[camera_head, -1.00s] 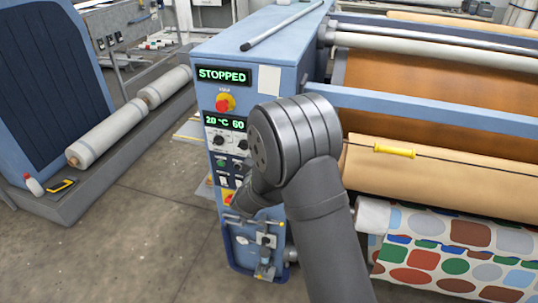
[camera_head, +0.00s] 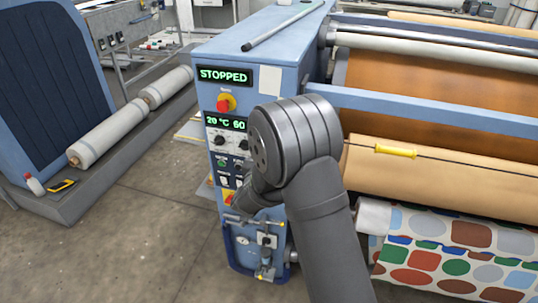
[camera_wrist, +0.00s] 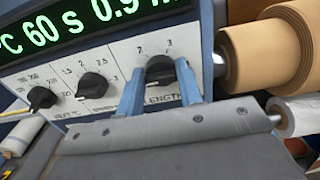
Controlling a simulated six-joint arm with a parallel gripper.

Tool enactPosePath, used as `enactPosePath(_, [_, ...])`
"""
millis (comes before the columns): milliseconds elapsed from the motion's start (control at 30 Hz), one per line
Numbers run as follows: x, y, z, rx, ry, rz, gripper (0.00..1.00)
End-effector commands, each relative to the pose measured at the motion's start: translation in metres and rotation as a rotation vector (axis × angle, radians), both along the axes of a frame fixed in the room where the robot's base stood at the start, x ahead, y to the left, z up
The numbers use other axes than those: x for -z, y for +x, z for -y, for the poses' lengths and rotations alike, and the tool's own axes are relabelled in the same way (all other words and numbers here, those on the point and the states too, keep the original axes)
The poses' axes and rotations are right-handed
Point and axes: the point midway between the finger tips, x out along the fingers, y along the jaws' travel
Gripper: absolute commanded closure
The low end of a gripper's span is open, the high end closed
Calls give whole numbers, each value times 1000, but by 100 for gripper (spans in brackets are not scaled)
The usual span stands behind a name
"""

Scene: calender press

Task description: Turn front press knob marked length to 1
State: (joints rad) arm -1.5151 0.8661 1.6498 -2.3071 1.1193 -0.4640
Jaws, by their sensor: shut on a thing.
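The length knob (camera_wrist: 160,68) is a black dial on the white control panel strip (camera_wrist: 118,48) in the wrist view. The word LENGTH shows below it, partly covered, and the marks 2 and 3 show above it. My gripper (camera_wrist: 159,78) has its two blue fingers on either side of this knob and is shut on it. Which mark the knob points at, I cannot clearly tell. The green display (camera_wrist: 75,28) above reads "60 s 0.9" and part of a unit. In the head view my arm hides the gripper and this knob.
Two more black knobs, the middle one (camera_wrist: 92,86) and the left one (camera_wrist: 41,98), sit left of the held knob. The blue press (camera_head: 290,30) shows STOPPED above a red-and-yellow emergency button (camera_head: 226,103). Fabric rolls (camera_head: 440,185) lie to the right.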

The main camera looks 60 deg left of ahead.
Motion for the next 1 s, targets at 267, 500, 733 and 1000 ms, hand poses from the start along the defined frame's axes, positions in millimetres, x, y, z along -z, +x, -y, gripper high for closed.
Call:
enactPosePath(267, [1,0,0,-1,-2,-1,45])
enactPosePath(500, [0,-1,1,-1,-1,-1,45])
enactPosePath(733, [0,-21,19,-4,-3,0,45])
enactPosePath(1000, [0,-68,66,-5,-3,0,45])
